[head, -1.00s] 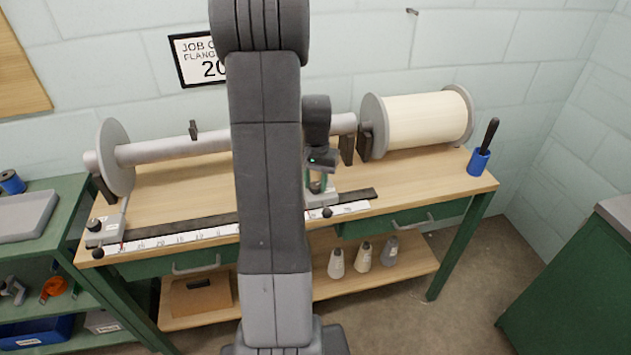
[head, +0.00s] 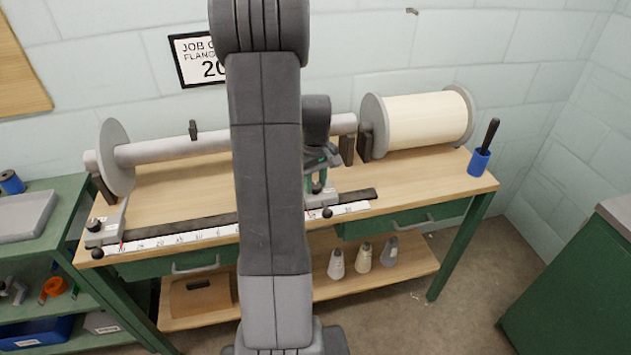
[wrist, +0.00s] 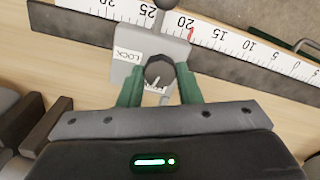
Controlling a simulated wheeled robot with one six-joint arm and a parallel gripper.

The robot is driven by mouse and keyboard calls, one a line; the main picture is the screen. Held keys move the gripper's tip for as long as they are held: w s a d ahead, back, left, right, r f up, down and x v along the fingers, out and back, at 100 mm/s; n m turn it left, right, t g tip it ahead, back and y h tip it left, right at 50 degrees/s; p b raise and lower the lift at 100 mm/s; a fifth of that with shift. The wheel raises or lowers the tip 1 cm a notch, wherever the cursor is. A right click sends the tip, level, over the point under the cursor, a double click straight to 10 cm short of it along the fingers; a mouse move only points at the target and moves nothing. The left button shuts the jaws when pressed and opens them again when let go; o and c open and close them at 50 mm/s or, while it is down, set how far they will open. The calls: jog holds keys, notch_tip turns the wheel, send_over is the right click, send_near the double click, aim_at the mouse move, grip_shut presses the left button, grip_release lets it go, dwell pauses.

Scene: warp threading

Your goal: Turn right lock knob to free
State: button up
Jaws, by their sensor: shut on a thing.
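The right lock knob (wrist: 158,72) is a dark round knob with a pale pointer line, set on a grey block (wrist: 165,48). A white "LOCK" label lies left of it. Another pale label, partly hidden, lies on the near side of the knob. My gripper (wrist: 158,80) is shut on the knob, one green finger on each side. In the head view my gripper (head: 318,183) is at the right block (head: 325,197), and the knob is hidden there.
A white ruler (wrist: 225,38) runs past the block, with a red mark near 20. A dark rail (head: 190,226) lies along the bench. A left block (head: 103,232), a bare beam (head: 170,150) and a cream-wound roll (head: 425,120) are apart from my gripper.

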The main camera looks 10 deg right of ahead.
aim_at(315, 185)
jog(key=shift+n, duration=1.2)
jog(key=o, duration=1)
jog(key=shift+r, duration=0.1)
notch_tip(315, 185, up, 14)
jog(key=shift+f, duration=0.15)
notch_tip(315, 185, down, 14)
jog(key=shift+r, duration=0.1)
